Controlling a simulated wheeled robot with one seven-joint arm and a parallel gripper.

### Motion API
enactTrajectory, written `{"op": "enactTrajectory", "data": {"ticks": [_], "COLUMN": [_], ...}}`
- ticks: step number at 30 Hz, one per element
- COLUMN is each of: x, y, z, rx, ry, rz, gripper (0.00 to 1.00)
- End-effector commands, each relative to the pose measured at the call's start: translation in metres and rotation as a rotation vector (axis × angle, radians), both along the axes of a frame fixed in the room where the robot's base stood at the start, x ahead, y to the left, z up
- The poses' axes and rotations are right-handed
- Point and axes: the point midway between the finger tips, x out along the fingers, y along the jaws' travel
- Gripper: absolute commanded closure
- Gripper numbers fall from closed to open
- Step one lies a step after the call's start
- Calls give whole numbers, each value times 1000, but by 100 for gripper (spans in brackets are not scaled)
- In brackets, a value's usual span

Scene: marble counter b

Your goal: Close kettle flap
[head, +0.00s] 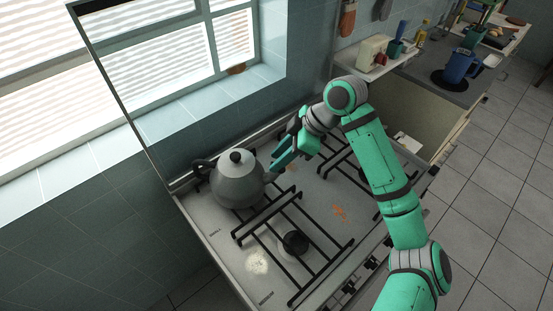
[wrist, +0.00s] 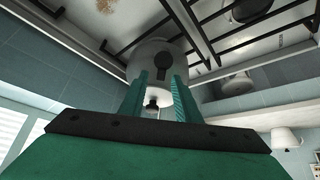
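A grey kettle (head: 237,187) with a dark knob (head: 236,156) on top stands upright at the back left of the stove. Its dark handle (head: 201,167) is on the left, and its spout side faces my gripper (head: 282,160). My gripper is just right of the kettle, apart from it as far as I can see. In the wrist view, the kettle (wrist: 146,55) appears upside down beyond my two separated fingers (wrist: 160,95), with a dark keyhole-shaped patch (wrist: 161,64) facing me. Nothing is held between the fingers. I cannot clearly make out the flap.
The stove (head: 215,232) has black grates (head: 290,258) and a burner (head: 295,242) in front of the kettle. A tiled wall and window (head: 190,70) rise behind. A counter (head: 470,75) with a blue jug (head: 460,66) and other items lies at the right.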

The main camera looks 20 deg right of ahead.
Motion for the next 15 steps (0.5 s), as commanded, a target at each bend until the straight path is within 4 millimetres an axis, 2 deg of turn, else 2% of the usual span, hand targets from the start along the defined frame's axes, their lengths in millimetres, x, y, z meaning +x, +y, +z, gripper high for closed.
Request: {"op": "enactTrajectory", "data": {"ticks": [15], "x": [-23], "y": [-43], "z": [73], "rx": [-1], "ry": [0], "rz": [-4], "gripper": [70]}}
